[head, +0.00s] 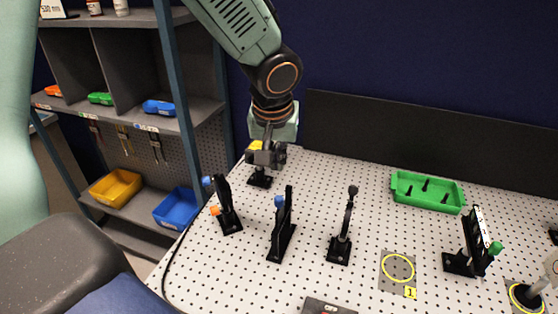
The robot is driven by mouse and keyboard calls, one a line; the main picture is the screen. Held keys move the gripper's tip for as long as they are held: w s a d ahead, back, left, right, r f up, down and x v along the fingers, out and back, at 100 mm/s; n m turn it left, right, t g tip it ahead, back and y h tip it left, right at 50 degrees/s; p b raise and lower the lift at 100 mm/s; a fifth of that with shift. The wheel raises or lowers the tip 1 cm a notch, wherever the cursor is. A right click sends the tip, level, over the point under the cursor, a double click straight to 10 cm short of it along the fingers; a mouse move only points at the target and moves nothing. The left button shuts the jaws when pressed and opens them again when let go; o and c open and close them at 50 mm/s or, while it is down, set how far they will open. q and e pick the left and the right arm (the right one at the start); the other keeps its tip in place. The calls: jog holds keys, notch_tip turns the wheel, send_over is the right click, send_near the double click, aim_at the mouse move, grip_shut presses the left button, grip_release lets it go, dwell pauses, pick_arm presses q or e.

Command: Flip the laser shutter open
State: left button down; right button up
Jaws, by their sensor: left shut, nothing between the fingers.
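My left gripper (266,158) reaches down from the top of the head view to the back left of the perforated optical table (310,185). Its fingers look closed and empty. Right behind and below it stands a small device on a black base (260,181), with a yellow part (255,146) beside the fingers. This may be the laser shutter, but the gripper hides most of it. I cannot tell whether its flap is open or shut, nor whether the fingers touch it. My right gripper is not in view.
Black mounts with coloured knobs stand nearby: one at left (228,210), one at centre (282,232), one at right (472,248). A slim post (341,238) stands between. A green tray (405,192) lies at the back right. A shelf rack (175,85) stands left of the table.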

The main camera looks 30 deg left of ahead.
pick_arm(q)
jog(key=w+a+f+n+g+b, duration=0.25)
jog(key=w+a+f, duration=0.25)
jog(key=w+f, duration=0.25)
notch_tip(320, 180, up, 7)
jog(key=w+d+g+h, duration=0.1)
jog(key=w+g+h, duration=0.1)
jog(key=w, duration=0.1)
jog(key=m+g+p, duration=0.1)
jog(key=m, duration=0.1)
send_over(280, 209)
jog(key=w+a, duration=0.1)
jog(key=w, duration=0.2)
jog(key=w+x, duration=0.1)
jog(key=x, duration=0.6)
jog(key=shift+a+f+h, duration=0.3)
jog(key=shift+f+h, duration=0.1)
jog(key=shift+w+a+f, duration=0.1)
jog(key=shift+w+f, duration=0.05)
jog(key=shift+w, duration=0.1)
